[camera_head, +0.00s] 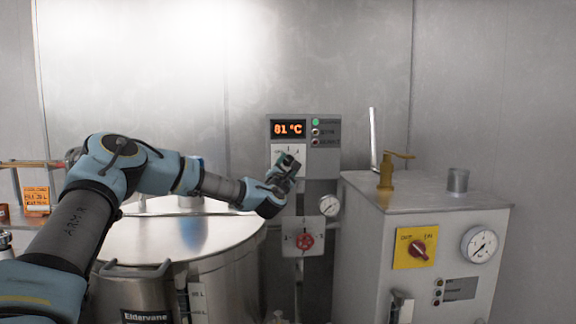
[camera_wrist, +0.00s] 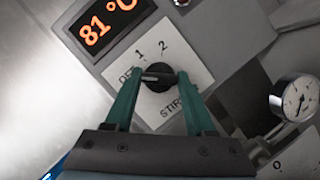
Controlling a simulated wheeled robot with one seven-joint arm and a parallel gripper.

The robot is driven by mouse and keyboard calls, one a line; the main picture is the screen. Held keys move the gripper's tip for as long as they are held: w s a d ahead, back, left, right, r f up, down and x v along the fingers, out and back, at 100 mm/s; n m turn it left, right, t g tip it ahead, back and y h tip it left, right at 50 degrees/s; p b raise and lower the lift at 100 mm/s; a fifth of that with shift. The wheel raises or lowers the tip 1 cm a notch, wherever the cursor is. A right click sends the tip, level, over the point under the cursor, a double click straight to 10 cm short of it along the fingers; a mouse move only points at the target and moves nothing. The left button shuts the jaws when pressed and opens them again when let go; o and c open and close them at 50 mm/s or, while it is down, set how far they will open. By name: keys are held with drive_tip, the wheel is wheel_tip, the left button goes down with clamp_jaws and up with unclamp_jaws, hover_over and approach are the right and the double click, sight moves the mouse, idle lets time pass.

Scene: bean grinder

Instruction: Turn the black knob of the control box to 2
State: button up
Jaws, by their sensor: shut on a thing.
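The grey control box (camera_head: 328,163) is on the back wall, with an orange 81 °C display (camera_head: 288,129). In the wrist view its white dial plate (camera_wrist: 194,73) carries OFF, 1, 2 and STIR. The round black knob (camera_wrist: 158,77) sits at the plate's middle, with a light bar across it. I cannot tell which mark it points to. My gripper (camera_wrist: 157,78) is shut on the knob, one green finger on each side. In the head view my gripper (camera_head: 290,165) covers the knob and part of the plate.
Below the box are a small gauge (camera_head: 330,205) and a panel with a red knob (camera_head: 305,241). A large steel tank (camera_head: 165,232) stands at left. A grey cabinet (camera_head: 365,230) at right has a brass tap (camera_head: 386,175), a yellow switch plate (camera_head: 402,256) and a gauge (camera_head: 479,244).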

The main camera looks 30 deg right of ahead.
clamp_jaws()
